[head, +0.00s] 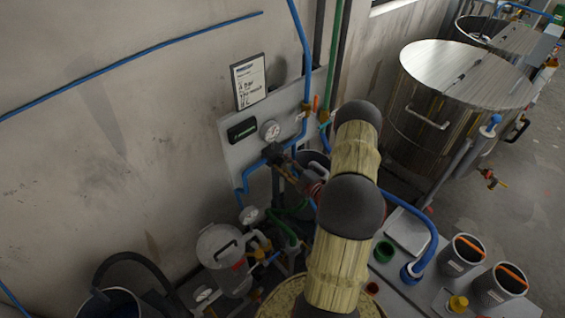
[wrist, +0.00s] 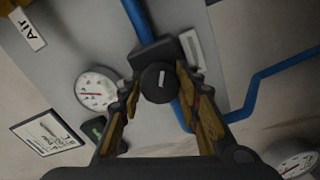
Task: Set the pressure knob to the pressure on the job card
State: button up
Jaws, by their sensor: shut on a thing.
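The pressure knob (wrist: 158,82) is a round black knob with a pale pointer mark, on a dark regulator body (wrist: 160,52) fixed to a grey panel. My gripper (wrist: 159,85) is shut on the knob, with a finger on each side. In the head view my gripper (head: 284,167) reaches the panel and largely hides the knob. The job card (head: 249,82) hangs above the panel; one handwritten line appears to read "4 bar". The card also shows in the wrist view (wrist: 47,133), too small to read. A white round gauge (wrist: 97,92) sits beside the knob; its reading is unclear.
Blue hoses (head: 305,60) run down the wall and panel. A dark green display (head: 242,130) is left of the gauge. A metal pot (head: 222,250) and valves stand below. A steel tank (head: 450,105) and cups (head: 465,255) are to the right.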

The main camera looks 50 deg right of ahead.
dwell(0.3)
jog(key=o, duration=1)
jog(key=shift+o, duration=0.8)
jog(key=s+a, duration=0.1)
jog(key=s, duration=1.1)
jog(key=shift+a, duration=0.1)
